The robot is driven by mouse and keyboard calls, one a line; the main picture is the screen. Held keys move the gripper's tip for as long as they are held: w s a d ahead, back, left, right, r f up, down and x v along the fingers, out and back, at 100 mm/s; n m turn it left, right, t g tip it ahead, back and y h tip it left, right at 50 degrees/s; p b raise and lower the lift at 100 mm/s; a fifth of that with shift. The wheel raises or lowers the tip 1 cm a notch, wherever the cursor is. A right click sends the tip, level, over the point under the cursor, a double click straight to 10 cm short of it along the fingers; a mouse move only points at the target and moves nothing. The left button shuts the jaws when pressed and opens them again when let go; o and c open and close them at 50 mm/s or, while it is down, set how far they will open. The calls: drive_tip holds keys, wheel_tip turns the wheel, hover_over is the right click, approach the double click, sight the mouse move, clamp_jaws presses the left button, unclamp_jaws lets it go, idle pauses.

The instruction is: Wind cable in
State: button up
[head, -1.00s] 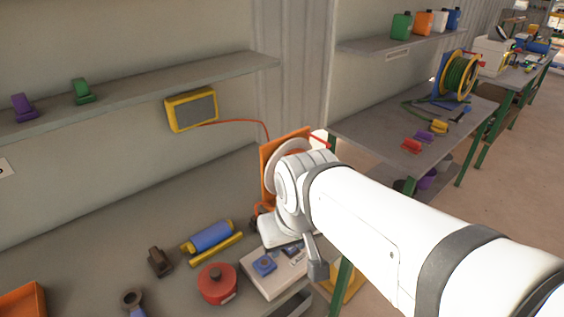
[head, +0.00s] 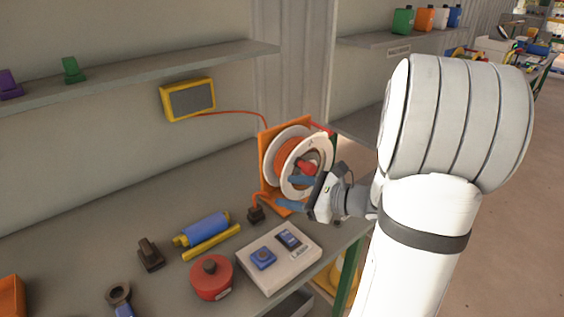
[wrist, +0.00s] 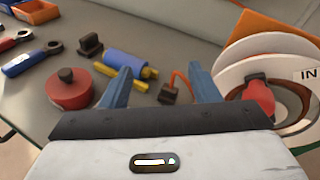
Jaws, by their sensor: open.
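An orange cable reel with white flanges (head: 277,148) stands in an orange frame (head: 266,180) at the bench's right end. Its red crank knob (head: 306,168) faces my gripper (head: 296,192), which is open beside the reel, its blue fingers pointing left. The red knob (wrist: 259,98) shows just right of the right finger, near a label reading "IN" (wrist: 308,75). A loose orange cable end with a dark plug (head: 256,214) lies on the bench left of the reel.
On the bench (head: 110,225) are a white control box with a blue button (head: 280,258), a red round pot (head: 212,278), a blue roller (head: 206,230) and a dark block (head: 150,254). A yellow-framed panel (head: 188,99) hangs on the wall, a red line running towards the reel.

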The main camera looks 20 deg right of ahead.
sight(313, 172)
drive_tip(key=w+d+m+t+h, duration=0.1)
drive_tip(key=d+m+t, duration=0.1)
drive_tip(key=d, duration=0.1)
drive_tip(key=w+d+f+m+t+h, duration=0.1)
drive_tip(key=d+m+h, duration=0.1)
drive_tip(key=d+m, duration=0.1)
drive_tip(key=w+d+f+m+t+h, duration=0.1)
drive_tip(key=d+m+t, duration=0.1)
drive_tip(key=d, duration=0.3)
drive_tip(key=shift+f+t+b, duration=0.2)
drive_tip(key=shift+t+b, duration=0.1)
drive_tip(key=shift+b, duration=0.1)
drive_tip(key=p+x, duration=0.1)
drive_tip(key=x, duration=0.6)
drive_tip(key=shift+c, duration=0.4)
